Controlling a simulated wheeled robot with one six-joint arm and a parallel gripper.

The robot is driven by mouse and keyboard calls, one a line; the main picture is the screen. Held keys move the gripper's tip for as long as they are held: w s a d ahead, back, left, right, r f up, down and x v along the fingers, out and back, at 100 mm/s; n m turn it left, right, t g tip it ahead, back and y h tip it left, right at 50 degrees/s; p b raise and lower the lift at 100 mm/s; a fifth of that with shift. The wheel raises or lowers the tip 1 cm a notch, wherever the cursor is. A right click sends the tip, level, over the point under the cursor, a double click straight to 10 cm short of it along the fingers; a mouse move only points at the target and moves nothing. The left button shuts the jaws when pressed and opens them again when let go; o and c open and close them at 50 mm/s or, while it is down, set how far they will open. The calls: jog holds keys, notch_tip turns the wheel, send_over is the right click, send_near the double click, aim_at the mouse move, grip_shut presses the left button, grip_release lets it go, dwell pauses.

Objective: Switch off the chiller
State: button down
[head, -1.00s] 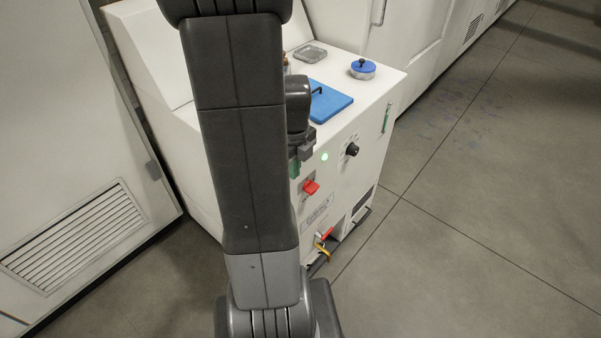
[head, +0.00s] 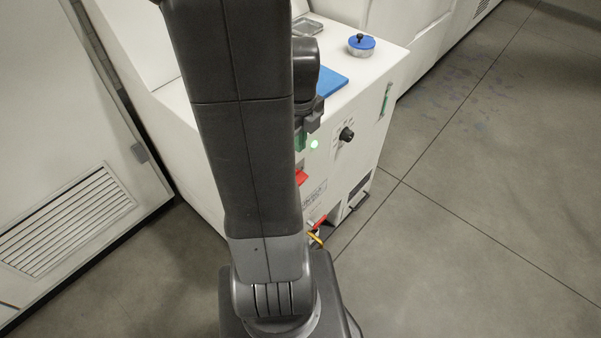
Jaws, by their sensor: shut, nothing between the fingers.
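The chiller (head: 352,105) is a white cabinet ahead of me in the head view. Its front has a lit green lamp (head: 314,144), a black rotary knob (head: 346,134) and a red switch (head: 300,177). My arm hides most of the red switch, so its position cannot be told. My gripper (head: 308,124) is shut and empty, partly hidden behind my arm. In the picture it appears just above and left of the lamp; I cannot tell whether it touches the front.
A blue-capped filler (head: 361,46), a blue lid (head: 331,80) and a clear dish (head: 305,27) are on top of the chiller. A red-handled valve (head: 317,221) with a yellow part sits low on the front. A vented white cabinet (head: 70,220) stands left. Open floor lies right.

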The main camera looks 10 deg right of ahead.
notch_tip(320, 180, down, 13)
jog(key=shift+r+b, duration=0.15)
jog(key=shift+b, duration=0.15)
jog(key=shift+s+a+b, duration=0.1)
jog(key=shift+a+b, duration=0.05)
jog(key=shift+b, duration=0.3)
dwell(1.2)
jog(key=shift+s+a+f+b, duration=0.2)
jog(key=shift+a+f+b, duration=0.15)
jog(key=shift+b, duration=0.25)
jog(key=shift+s+a+f+b, duration=0.2)
jog(key=shift+s+f+b, duration=0.1)
jog(key=shift+b, duration=0.4)
jog(key=shift+a, duration=0.1)
jog(key=shift+w+d+r, duration=0.15)
jog(key=shift+w+d, duration=0.35)
jog(key=shift+d, duration=0.05)
jog(key=shift+r, duration=0.15)
